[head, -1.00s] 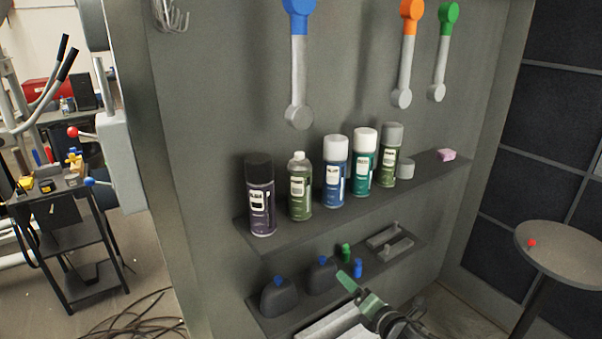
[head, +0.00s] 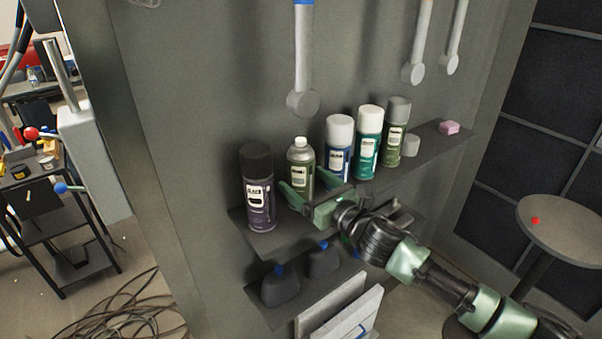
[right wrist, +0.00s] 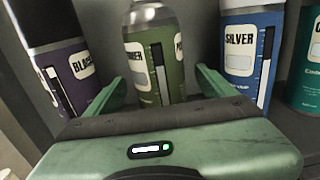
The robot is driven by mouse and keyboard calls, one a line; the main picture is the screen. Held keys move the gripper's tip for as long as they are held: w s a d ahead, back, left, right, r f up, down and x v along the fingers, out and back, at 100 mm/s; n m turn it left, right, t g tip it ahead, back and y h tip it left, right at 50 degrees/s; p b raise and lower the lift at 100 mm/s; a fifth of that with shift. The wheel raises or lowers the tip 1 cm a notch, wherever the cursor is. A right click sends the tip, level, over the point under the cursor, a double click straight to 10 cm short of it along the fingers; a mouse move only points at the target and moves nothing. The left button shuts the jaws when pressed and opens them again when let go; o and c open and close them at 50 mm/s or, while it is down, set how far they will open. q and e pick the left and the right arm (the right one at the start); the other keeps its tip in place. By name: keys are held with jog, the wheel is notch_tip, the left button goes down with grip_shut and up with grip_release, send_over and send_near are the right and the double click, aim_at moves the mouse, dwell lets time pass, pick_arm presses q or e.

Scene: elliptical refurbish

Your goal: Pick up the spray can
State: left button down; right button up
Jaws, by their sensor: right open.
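Several spray cans stand upright in a row on the upper grey shelf (head: 270,242). The black-capped purple can (head: 258,190) is at the left end. Beside it is an olive-green can with a grey top (head: 300,165), then a blue can labelled SILVER (right wrist: 251,50), a teal can (head: 368,145) and a grey-capped green can (head: 395,140). My right gripper (head: 291,193) is open in front of the olive-green can. In the right wrist view that can (right wrist: 157,55) stands between the two fingertips, beyond the palm, and the jaws are not closed on it. My left gripper is out of view.
The purple and blue cans stand close on either side of the fingers. A lower shelf holds dark bottles with blue caps (head: 281,287). A pink block (head: 449,128) lies at the upper shelf's right end. A round table (head: 570,235) stands at right.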

jog(key=shift+x, duration=1.15)
jog(key=shift+s, duration=0.15)
jog(key=shift+c, duration=0.4)
jog(key=c, duration=1.5)
jog(key=shift+c, duration=0.3)
jog(key=shift+r, duration=0.1)
